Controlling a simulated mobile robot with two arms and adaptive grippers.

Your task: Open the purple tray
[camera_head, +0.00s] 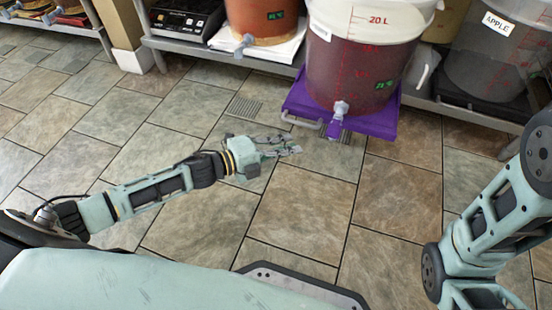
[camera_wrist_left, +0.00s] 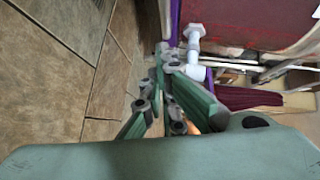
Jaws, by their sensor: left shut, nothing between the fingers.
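The purple tray (camera_head: 380,126) sticks out over the front of the low shelf, under a bucket of dark red liquid (camera_head: 360,70). A pale handle (camera_head: 301,123) shows on the tray's front, left of the spigot (camera_head: 341,107). My left gripper (camera_head: 294,150) is shut and empty, in front of and below the tray's left front in the head view. In the left wrist view my shut fingers (camera_wrist_left: 163,52) appear beside the tray's purple edge (camera_wrist_left: 174,20) and the white spigot (camera_wrist_left: 194,48). Whether they touch the tray is unclear. My right gripper is out of view.
An orange-brown bucket (camera_head: 262,18) on a white tray (camera_head: 284,46) and a black scale (camera_head: 183,20) stand left on the shelf. A grey bucket labelled APPLE (camera_head: 490,60) stands right. A floor drain (camera_head: 244,107) lies left of the tray. The tiled floor is clear.

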